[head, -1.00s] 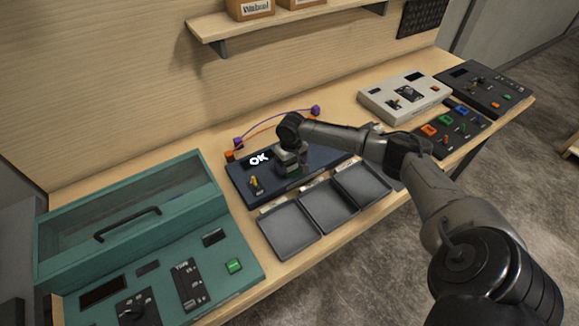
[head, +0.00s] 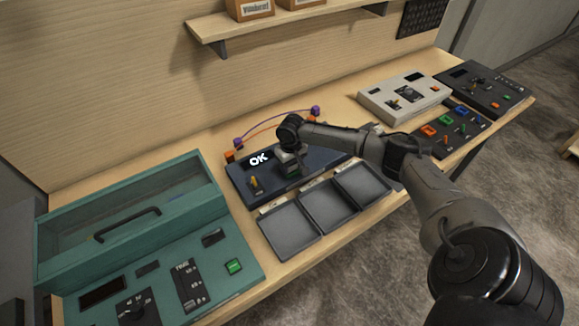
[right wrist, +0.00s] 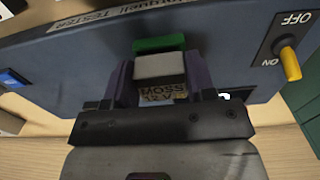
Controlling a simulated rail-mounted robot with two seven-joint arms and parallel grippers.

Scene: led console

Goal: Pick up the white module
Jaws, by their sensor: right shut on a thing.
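The white module (right wrist: 160,66) shows in the right wrist view as a small pale block between the two fingers of my right gripper (right wrist: 160,88). The gripper is shut on it. A green piece (right wrist: 158,44) lies against its far side; I cannot tell whether it is part of the module. In the head view my right gripper (head: 290,166) points down over the dark blue tester (head: 315,178), whose display reads OK. The gripper hides the module there, and I cannot tell whether the module is clear of the tester. My left gripper is not in view.
A yellow switch (right wrist: 289,63) stands close beside the gripper. Grey trays (head: 289,228) lie in front of the tester. A teal console (head: 200,262) is at the left; a white console (head: 405,97) is at the right. Purple and orange cables (head: 270,127) arch behind the tester.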

